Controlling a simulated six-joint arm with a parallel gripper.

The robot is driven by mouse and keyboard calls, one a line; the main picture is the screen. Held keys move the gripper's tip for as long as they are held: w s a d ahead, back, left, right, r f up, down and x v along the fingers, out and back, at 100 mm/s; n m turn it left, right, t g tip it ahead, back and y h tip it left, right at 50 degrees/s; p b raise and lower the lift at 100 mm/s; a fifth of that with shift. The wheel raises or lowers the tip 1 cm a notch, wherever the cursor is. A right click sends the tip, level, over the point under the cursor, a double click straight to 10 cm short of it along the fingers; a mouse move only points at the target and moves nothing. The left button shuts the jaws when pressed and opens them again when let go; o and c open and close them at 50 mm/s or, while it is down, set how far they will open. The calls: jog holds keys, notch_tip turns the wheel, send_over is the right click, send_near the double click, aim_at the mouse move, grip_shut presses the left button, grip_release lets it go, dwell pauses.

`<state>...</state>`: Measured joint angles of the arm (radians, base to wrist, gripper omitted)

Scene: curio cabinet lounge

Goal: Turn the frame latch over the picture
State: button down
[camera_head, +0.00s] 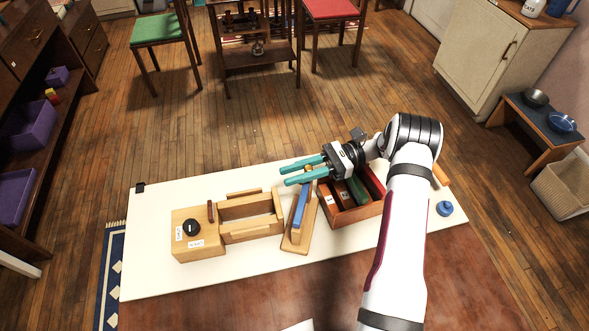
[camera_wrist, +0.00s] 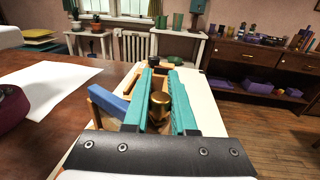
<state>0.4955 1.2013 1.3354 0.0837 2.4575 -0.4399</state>
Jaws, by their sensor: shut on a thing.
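My gripper (camera_head: 304,171) has teal fingers that point left, over the far end of a narrow wooden stand (camera_head: 292,242). The fingers are closed on a round brass knob (camera_wrist: 160,104), with one finger on each side of it. A blue bar (camera_head: 301,207) runs along the stand, just nearer than the fingers. The bar also shows left of the fingers in the wrist view (camera_wrist: 107,101). I cannot clearly make out a picture or which part is the frame latch. The fingers hide part of the stand's far end.
A dark red wooden box (camera_head: 349,217) with dividers stands right of the stand, beneath my wrist. An open wooden tray (camera_head: 251,231) and a block with a black knob (camera_head: 192,227) stand left. A blue knob (camera_head: 444,208) lies far right.

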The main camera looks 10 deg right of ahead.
jog(key=shift+s+n+g, duration=0.15)
jog(key=shift+n+g, duration=0.35)
jog(key=shift+g, duration=0.6)
jog(key=c, duration=0.7)
grip_release()
